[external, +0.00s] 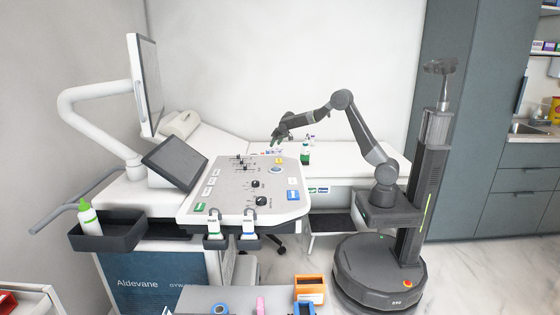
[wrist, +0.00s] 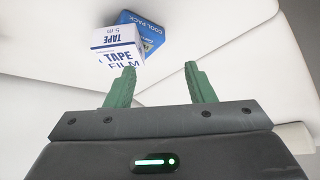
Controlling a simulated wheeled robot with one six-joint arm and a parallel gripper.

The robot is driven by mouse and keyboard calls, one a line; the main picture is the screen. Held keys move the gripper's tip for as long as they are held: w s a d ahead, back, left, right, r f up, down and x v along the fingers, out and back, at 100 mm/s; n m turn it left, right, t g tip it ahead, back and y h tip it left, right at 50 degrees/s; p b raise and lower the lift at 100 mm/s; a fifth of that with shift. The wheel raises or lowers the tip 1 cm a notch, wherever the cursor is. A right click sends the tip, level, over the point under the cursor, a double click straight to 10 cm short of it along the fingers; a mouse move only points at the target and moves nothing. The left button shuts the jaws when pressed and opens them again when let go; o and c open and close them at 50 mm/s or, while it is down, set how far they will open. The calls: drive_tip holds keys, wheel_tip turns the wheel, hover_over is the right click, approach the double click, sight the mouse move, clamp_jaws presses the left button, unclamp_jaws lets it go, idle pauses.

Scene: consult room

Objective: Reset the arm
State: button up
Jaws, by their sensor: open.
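My gripper (external: 278,136) is stretched out to the left at the end of my raised, bent arm. In the external view it shows above the far edge of the ultrasound console (external: 218,205), in front of the white couch. In the wrist view its two green fingers (wrist: 160,88) are spread apart with nothing between them. Beyond the fingertips a white and blue tape film box (wrist: 117,46) and a blue cool pack box (wrist: 146,30) rest on a white surface, apart from the fingers.
A dark green bottle (external: 305,154) stands on the white couch (external: 350,155) below my arm. A monitor (external: 146,85) on a white bracket and a tilted touchscreen (external: 174,163) stand at left. An orange bin (external: 310,289) is at the front. Floor at right is clear.

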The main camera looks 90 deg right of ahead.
drive_tip(key=a+f, duration=0.1)
drive_tip(key=f, duration=0.1)
drive_tip(key=a+f, duration=0.1)
drive_tip(key=f, duration=0.1)
drive_tip(key=a+f+b, duration=0.1)
drive_tip(key=f, duration=0.2)
drive_tip(key=shift+w, duration=0.4)
idle(0.8)
